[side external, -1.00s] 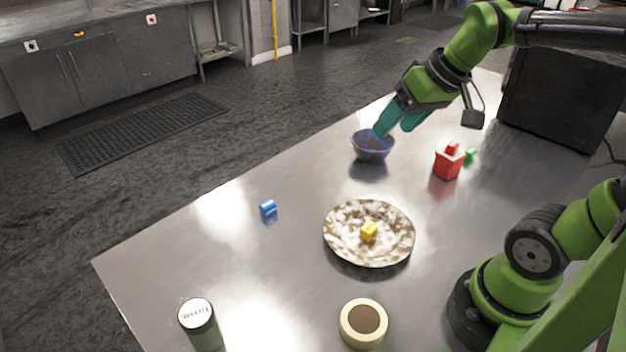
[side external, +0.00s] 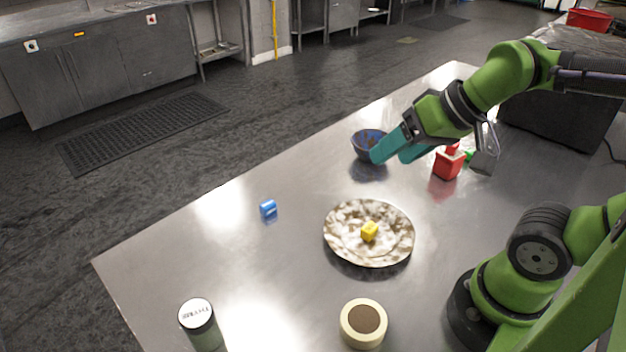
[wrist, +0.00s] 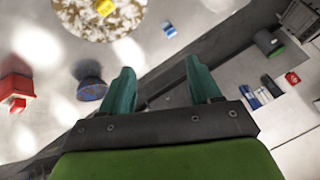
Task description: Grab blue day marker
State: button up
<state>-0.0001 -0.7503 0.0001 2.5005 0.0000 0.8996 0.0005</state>
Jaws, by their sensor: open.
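A small blue marker (side external: 268,208) lies on the metal table, left of the speckled plate, in the side external view. In the wrist view a small blue piece, which looks like the same marker (wrist: 169,29), shows near the top, right of the plate and ahead of my fingers. My gripper (side external: 388,152) has teal fingers, spread open with nothing between them; they show in the wrist view too (wrist: 160,85). It hangs above the table near the dark blue bowl (side external: 366,146), well away from the marker, to its upper right.
A yellow cube (side external: 369,231) sits on the speckled plate (side external: 345,250). A red box (side external: 447,164) and a green piece stand right of the bowl. A labelled jar (side external: 201,325) and a round cream container (side external: 363,323) are at the front. Table between marker and bowl is clear.

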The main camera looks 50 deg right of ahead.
jog(key=shift+o, duration=0.5)
jog(key=n+g+h, duration=0.2)
jog(key=n+g, duration=0.1)
jog(key=g, duration=0.1)
send_near(267, 204)
jog(key=shift+x, duration=4.4)
